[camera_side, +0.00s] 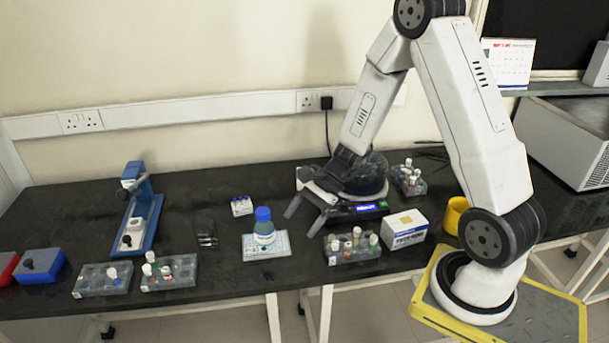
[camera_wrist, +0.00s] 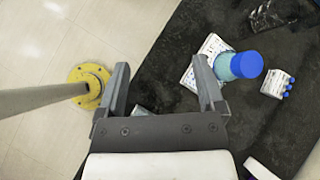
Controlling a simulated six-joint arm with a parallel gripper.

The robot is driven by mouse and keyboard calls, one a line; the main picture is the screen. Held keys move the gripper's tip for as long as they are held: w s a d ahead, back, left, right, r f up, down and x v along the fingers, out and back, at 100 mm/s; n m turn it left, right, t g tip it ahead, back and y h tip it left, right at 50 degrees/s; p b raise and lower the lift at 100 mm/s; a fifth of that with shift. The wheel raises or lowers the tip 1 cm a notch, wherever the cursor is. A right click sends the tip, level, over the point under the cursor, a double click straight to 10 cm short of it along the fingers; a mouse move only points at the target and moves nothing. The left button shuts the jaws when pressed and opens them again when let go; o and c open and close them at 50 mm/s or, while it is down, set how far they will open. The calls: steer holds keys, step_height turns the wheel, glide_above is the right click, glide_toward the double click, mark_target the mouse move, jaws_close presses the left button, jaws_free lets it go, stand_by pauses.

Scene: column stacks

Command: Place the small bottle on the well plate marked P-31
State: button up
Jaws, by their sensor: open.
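The small bottle (camera_side: 264,228) has a blue cap and pale blue-green contents. It stands upright on a white well plate (camera_side: 280,252) near the front of the black bench. The plate's marking is too small to read. My gripper (camera_side: 303,218) is open and empty, above the bench just right of the bottle and apart from it. In the wrist view the bottle (camera_wrist: 240,66) is outside the jaws, beyond the right finger, with the plate (camera_wrist: 207,49) partly hidden beneath it. The open fingers (camera_wrist: 160,75) have nothing between them.
A tube rack (camera_side: 352,250) and a white box (camera_side: 404,230) stand right of the plate. Small blue-capped vials (camera_side: 241,206) sit behind it. Left are a blue stand (camera_side: 143,215) and more racks (camera_side: 168,274). A dark device with a lit display (camera_side: 365,208) stands behind my gripper.

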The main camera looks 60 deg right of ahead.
steer(key=s+a+r+n+h, duration=0.1)
steer(key=s+r+n+h, duration=0.2)
steer(key=n, duration=0.6)
steer(key=s+a+r+n+h, duration=0.1)
steer(key=s+n+h, duration=0.3)
steer(key=n, duration=0.5)
steer(key=shift+a+r+n+h, duration=0.3)
steer(key=shift+r+h, duration=0.6)
steer(key=shift+h, duration=0.1)
